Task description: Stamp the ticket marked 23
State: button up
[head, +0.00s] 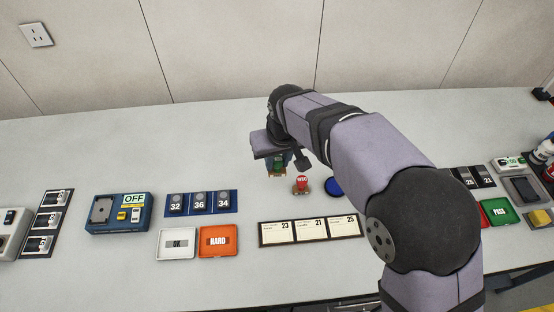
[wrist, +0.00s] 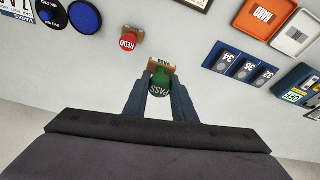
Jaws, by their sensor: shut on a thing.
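A strip of three tickets lies at the table's front middle in the head view; the ticket marked 23 (head: 276,232) is leftmost, beside 21 (head: 309,229) and 25 (head: 341,226). My gripper (head: 278,162) is behind the strip, shut on a green stamp (wrist: 159,84) marked PASS. The stamp is at its brown holder (wrist: 162,64), also labelled PASS; I cannot tell whether it is lifted clear. A red stamp (head: 301,184) marked REDO stands just right of my gripper in the head view. A blue ink pad (head: 333,188) lies beyond it, partly behind my arm.
White OK (head: 177,243) and orange HARD (head: 217,242) trays, a blue rack (head: 202,213) and an OFF device (head: 119,222) lie left. A green PASS tray (head: 500,213) lies right.

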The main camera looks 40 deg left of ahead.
jog(key=shift+w+d+r, duration=0.15)
jog(key=shift+w, duration=0.15)
jog(key=w+d+f+p, duration=0.2)
jog(key=w+d+p, duration=0.5)
jog(key=w+d, duration=0.4)
jog(key=shift+w+d+p, duration=0.3)
jog(key=shift+w+d, duration=0.1)
jog(key=shift+d, duration=0.15)
jog(key=shift+f, duration=0.1)
jog(key=shift+f+b, duration=2.1)
jog(key=shift+f, duration=0.85)
